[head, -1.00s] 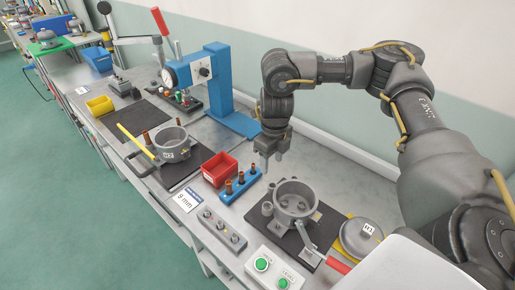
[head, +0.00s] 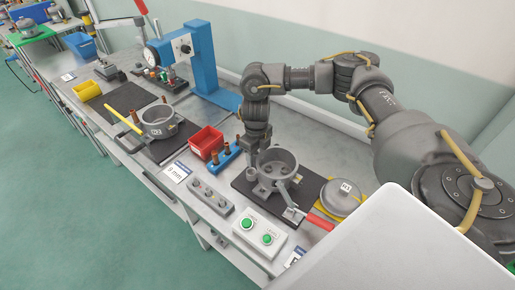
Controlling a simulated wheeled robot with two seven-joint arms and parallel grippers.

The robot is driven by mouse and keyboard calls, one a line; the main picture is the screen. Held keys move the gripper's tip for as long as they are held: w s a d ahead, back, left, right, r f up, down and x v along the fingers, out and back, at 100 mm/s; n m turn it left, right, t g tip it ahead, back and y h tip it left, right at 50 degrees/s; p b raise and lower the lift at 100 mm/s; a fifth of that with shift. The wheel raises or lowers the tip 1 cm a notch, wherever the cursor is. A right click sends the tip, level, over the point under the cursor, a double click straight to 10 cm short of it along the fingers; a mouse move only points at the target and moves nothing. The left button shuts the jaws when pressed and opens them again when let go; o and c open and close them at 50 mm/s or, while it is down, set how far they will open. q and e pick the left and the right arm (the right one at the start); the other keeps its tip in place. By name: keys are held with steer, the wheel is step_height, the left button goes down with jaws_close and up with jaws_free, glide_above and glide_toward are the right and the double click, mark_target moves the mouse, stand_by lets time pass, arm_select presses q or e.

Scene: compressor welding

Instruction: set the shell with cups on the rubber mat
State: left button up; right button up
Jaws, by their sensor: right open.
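A grey round shell (head: 160,122) with a white label and copper-coloured stubs at its rim stands on a dark mat (head: 172,148) at left centre. A second grey shell (head: 279,163), open at the top with small round parts inside, sits in a clamp fixture on another dark mat (head: 246,184). A third dark mat (head: 122,97) lies farther back, mostly bare. My right gripper (head: 256,147) is open, pointing down at the back left edge of the second shell. I cannot tell if it touches. My left gripper is not in view.
A red bin (head: 206,141) and a blue rack (head: 224,157) with copper pieces stand between the shells. A blue press (head: 200,60) rises behind. A button box (head: 258,234), a switch strip (head: 207,193) and a round lid (head: 341,194) are near the right shell.

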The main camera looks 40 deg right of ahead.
steer(key=shift+w+f, duration=0.2)
steer(key=shift+s+d+r, duration=0.1)
steer(key=shift+s, duration=0.1)
steer(key=shift+c, duration=1.4)
steer(key=shift+w, duration=0.1)
jaws_close()
steer(key=shift+c, duration=1.6)
jaws_free()
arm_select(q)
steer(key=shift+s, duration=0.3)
arm_select(e)
jaws_close()
arm_select(q)
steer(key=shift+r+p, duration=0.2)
steer(key=shift+p, duration=0.1)
arm_select(e)
steer(key=shift+r, duration=0.3)
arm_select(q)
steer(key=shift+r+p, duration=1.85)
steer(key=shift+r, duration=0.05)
arm_select(e)
steer(key=shift+r, duration=2.5)
